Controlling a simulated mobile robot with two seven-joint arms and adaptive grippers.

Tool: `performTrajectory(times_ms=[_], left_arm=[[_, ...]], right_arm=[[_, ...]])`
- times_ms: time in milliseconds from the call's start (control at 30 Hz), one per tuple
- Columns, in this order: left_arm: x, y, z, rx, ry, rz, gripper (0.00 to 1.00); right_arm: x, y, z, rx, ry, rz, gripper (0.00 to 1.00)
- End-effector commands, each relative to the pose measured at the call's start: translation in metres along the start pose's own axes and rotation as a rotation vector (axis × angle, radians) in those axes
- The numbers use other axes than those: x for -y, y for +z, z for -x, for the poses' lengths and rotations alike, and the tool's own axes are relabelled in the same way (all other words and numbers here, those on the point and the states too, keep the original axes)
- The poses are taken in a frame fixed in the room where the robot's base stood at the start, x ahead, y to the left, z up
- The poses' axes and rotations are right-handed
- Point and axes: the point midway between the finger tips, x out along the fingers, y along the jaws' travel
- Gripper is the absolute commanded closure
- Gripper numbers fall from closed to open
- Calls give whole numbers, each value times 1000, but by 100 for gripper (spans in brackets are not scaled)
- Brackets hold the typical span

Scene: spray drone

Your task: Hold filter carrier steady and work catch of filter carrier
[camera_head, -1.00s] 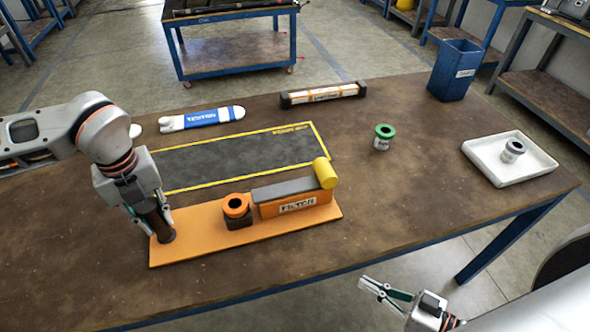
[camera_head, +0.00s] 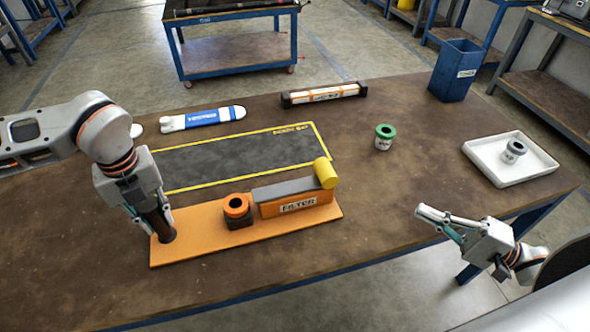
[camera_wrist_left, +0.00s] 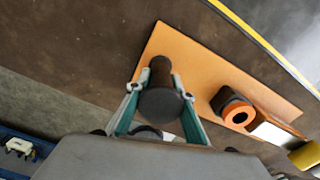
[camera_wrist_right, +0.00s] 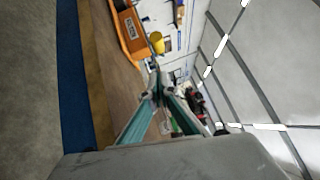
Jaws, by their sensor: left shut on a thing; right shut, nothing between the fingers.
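The filter carrier is an orange base plate (camera_head: 200,251) with a grey bar and an orange block labelled FILTER (camera_head: 298,204). A yellow knob-like piece (camera_head: 325,172) stands at the block's right end. A black socket with an orange ring (camera_head: 237,207) sits mid-plate. My left gripper (camera_head: 156,225) is shut on the dark upright handle at the plate's left end; the handle (camera_wrist_left: 160,101) shows between its fingers in the left wrist view. My right gripper (camera_head: 420,212) is shut and empty, above the table's right front edge, apart from the carrier. The orange block (camera_wrist_right: 131,30) also shows in the right wrist view.
A yellow-edged dark mat (camera_head: 225,158) lies behind the carrier. A green-topped canister (camera_head: 384,137) stands right of the mat. A white tray (camera_head: 484,170) holds a grey canister (camera_head: 514,151). A blue bin (camera_head: 455,72) stands behind.

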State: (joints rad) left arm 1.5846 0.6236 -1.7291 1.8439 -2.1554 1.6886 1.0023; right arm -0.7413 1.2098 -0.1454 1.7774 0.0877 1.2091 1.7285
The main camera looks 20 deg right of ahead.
Motion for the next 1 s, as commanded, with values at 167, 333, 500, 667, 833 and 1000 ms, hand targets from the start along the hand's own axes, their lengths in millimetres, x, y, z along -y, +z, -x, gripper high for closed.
performTrajectory(times_ms=[167, 333, 500, 667, 833, 1000], left_arm=[[0, -2, -2, -4, 2, -1, 100], [0, -2, -2, -4, 2, -1, 100], [0, -2, -2, -5, 2, -1, 100], [0, -2, -2, -5, 2, -1, 100], [0, -2, -2, -5, 3, -1, 100], [0, -2, -2, -5, 3, -1, 100]], right_arm=[[2, -1, -22, 1, -6, 2, 100], [2, 0, -51, 1, -6, 3, 100], [2, 0, -79, 0, -7, 3, 100], [1, 0, -106, 1, -6, 4, 100], [2, 0, -135, 1, -7, 3, 100], [1, 0, -164, 1, -5, 3, 100]])
